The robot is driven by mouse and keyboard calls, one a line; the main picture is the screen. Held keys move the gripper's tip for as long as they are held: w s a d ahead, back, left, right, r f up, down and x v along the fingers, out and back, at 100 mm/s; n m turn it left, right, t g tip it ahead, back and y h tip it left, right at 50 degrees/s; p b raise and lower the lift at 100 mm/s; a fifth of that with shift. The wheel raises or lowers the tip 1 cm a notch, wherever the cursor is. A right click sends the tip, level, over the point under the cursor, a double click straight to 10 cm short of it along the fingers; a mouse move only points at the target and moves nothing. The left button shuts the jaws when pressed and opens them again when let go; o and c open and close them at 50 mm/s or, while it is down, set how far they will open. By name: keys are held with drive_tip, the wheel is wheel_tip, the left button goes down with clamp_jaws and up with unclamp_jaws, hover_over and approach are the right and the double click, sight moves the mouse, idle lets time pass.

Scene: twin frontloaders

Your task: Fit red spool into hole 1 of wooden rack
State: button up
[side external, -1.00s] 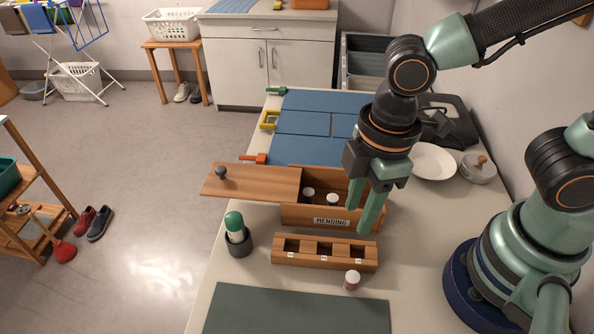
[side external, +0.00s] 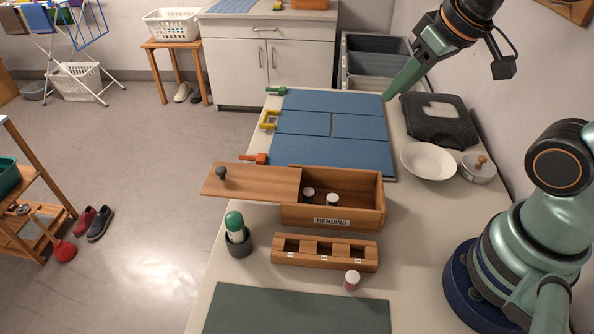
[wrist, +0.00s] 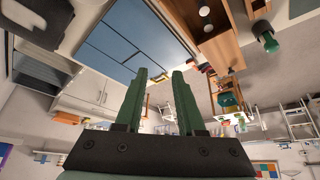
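The wooden rack (side external: 325,264) lies on the table with its row of 3 square holes facing up; the holes look empty. Its small labels are too small to read. A spool with a white top and pinkish-red side (side external: 352,281) stands on the table just in front of the rack's right end. My gripper (side external: 389,97) is high at the back right, far from rack and spool. In the wrist view my gripper (wrist: 164,72) has its two green fingers apart with nothing between them.
The open MENDING box (side external: 374,218) behind the rack holds white-topped spools (side external: 332,200), its lid (side external: 250,183) slid left. A green-capped item stands in a grey cup (side external: 238,247). Blue boards (side external: 330,155), a white plate (side external: 428,160) and a pot (side external: 478,170) lie behind. A green mat (side external: 295,312) is in front.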

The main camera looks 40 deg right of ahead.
drive_tip(key=s+a+f+n+g+y, duration=0.1)
drive_tip(key=a+f+n, duration=0.2)
drive_tip(key=a+n, duration=0.15)
drive_tip(key=s+a+f+n+g, duration=0.2)
drive_tip(key=a+f+n, duration=0.1)
drive_tip(key=a, duration=0.3)
drive_tip(key=n+g+h, duration=0.1)
drive_tip(key=n+g, duration=0.2)
drive_tip(key=n, duration=0.5)
hover_over(354, 276)
wheel_tip(354, 276, down, 6)
drive_tip(key=f, duration=0.1)
drive_tip(key=shift+f, duration=5.7)
clamp_jaws()
